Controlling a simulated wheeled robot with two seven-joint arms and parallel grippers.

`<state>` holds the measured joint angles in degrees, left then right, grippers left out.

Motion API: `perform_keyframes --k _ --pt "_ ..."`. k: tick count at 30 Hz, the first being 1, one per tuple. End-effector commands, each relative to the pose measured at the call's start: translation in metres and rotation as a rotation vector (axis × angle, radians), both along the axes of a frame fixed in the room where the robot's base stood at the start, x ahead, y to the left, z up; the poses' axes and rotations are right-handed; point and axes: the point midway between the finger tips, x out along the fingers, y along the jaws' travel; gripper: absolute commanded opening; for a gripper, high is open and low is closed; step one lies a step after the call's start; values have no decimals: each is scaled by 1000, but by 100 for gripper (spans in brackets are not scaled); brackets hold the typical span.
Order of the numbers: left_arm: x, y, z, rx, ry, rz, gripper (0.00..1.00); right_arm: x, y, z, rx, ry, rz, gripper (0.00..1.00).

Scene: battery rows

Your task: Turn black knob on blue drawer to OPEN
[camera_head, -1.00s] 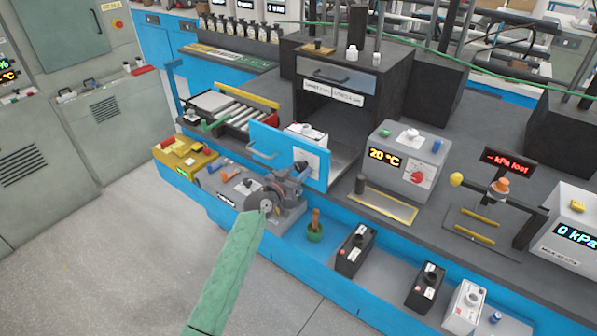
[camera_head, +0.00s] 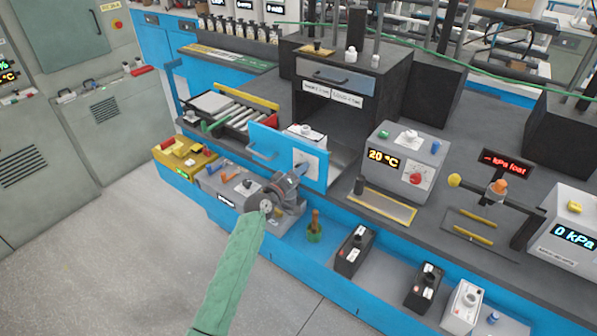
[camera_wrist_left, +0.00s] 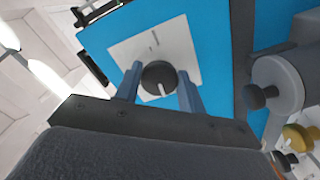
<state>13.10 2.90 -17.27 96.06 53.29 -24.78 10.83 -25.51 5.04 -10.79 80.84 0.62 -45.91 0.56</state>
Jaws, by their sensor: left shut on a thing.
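The blue drawer (camera_head: 262,139) has a bar handle and a white label plate (camera_head: 313,160) on its front in the head view. In the left wrist view, the blue front (camera_wrist_left: 215,45) fills the upper middle, with the white plate (camera_wrist_left: 150,45) on it. The round black knob (camera_wrist_left: 155,74) sits on that plate, its white mark toward the lower part of the picture. My left gripper (camera_wrist_left: 160,88) is shut on the knob, one finger on each side. In the head view, my left gripper (camera_head: 299,170) reaches the plate and hides the knob. My right gripper is out of view.
A grey box reading 20 °C (camera_head: 400,160) stands right of the drawer. A yellow box (camera_head: 183,155) and a roller tray (camera_head: 225,108) are to the left. The floor in front is clear.

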Motion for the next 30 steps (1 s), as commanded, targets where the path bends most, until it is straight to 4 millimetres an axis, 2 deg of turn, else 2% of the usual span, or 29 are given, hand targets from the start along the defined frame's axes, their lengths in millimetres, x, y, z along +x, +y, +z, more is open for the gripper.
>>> perform_keyframes --k 7,23,24,27,30 --pt "0 1 1 -70 50 2 17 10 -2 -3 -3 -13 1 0" --pt "0 1 1 -91 65 2 17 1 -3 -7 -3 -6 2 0" --pt "0 1 1 -91 65 2 41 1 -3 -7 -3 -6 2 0" --pt "0 1 1 -91 65 2 61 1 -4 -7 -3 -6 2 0" --pt "0 1 1 -91 65 2 61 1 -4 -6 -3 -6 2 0"
